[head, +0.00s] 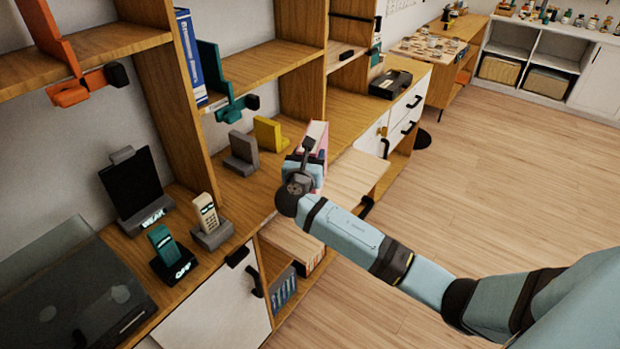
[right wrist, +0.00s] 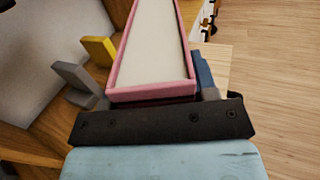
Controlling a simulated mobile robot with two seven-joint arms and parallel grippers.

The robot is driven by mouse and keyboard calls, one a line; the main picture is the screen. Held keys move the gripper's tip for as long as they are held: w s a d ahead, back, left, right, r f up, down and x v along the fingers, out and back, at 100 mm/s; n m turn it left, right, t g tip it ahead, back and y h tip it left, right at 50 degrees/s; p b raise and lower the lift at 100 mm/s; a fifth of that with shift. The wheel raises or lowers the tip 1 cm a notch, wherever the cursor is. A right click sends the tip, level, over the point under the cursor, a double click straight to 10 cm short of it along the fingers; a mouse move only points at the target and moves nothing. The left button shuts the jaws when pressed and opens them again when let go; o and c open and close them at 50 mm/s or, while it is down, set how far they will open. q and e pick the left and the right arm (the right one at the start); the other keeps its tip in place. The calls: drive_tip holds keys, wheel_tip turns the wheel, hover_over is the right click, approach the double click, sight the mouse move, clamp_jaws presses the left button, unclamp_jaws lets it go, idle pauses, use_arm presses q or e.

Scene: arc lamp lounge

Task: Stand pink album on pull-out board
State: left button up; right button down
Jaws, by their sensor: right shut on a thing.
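The pink album (head: 317,135) is upright in my right gripper (head: 305,168), which is shut on it. In the right wrist view the album (right wrist: 150,50) shows its pale page edges inside a pink cover, with the gripper (right wrist: 155,98) at its near end. The pull-out board (head: 352,173) is a light wooden shelf jutting from the cabinet front, beside and partly behind the album and gripper. It also shows at the album's right in the right wrist view (right wrist: 219,62). I cannot tell whether the album's lower edge touches the board. My left gripper is not in view.
A grey bookend (head: 242,155) and a yellow bookend (head: 270,134) stand on the cabinet top left of the album. Phones (head: 207,215), a tablet stand (head: 132,187) and a dark-lidded player (head: 70,300) are nearer. A black device (head: 390,84) lies behind. The floor right is clear.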

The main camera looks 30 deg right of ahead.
drive_tip(key=shift+f, duration=3.35)
drive_tip(key=shift+f+b, duration=0.15)
drive_tip(key=shift+b, duration=0.15)
drive_tip(key=shift+c, duration=2)
unclamp_jaws()
drive_tip(key=v, duration=1.2)
drive_tip(key=s+a+f+m+g+y, duration=0.2)
drive_tip(key=s+a+f+m+y, duration=0.2)
drive_tip(key=s+f+m+y, duration=0.65)
drive_tip(key=s+a+f+m+y, duration=0.2)
drive_tip(key=s+m, duration=0.5)
drive_tip(key=s+a+f+m+y, duration=0.3)
drive_tip(key=s+m, duration=0.3)
drive_tip(key=s, duration=0.2)
drive_tip(key=shift+a+f+m, duration=0.2)
drive_tip(key=shift+m, duration=0.15)
